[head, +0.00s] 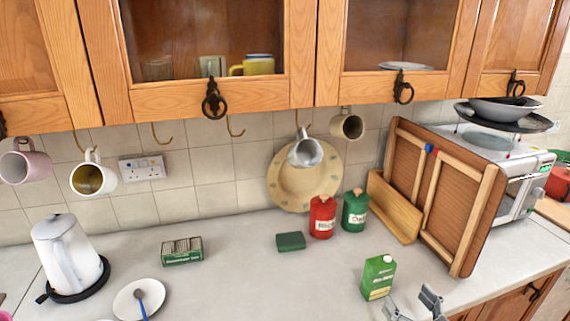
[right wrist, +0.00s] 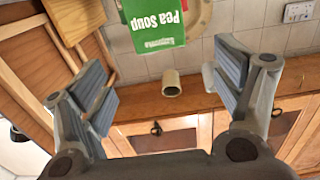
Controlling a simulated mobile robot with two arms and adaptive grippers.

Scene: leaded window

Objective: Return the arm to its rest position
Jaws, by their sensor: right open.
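My right gripper (head: 415,303) shows at the bottom right of the head view, with its two fingers apart. It is empty and just right of a green carton (head: 378,277) standing on the counter. In the right wrist view, which appears upside down, the open fingers of my right gripper (right wrist: 165,85) are at both sides. The green carton, with "Pea Soup" on it (right wrist: 155,25), is at the top there, beyond the fingers and apart from them. My left gripper is in neither view.
The counter (head: 240,285) has free room at the front middle. A framed wooden board (head: 465,215) leans by the microwave (head: 520,180). A red canister (head: 321,217), green canister (head: 355,211), green box (head: 182,251) and white kettle (head: 68,255) stand further back. Mugs hang under the cabinets.

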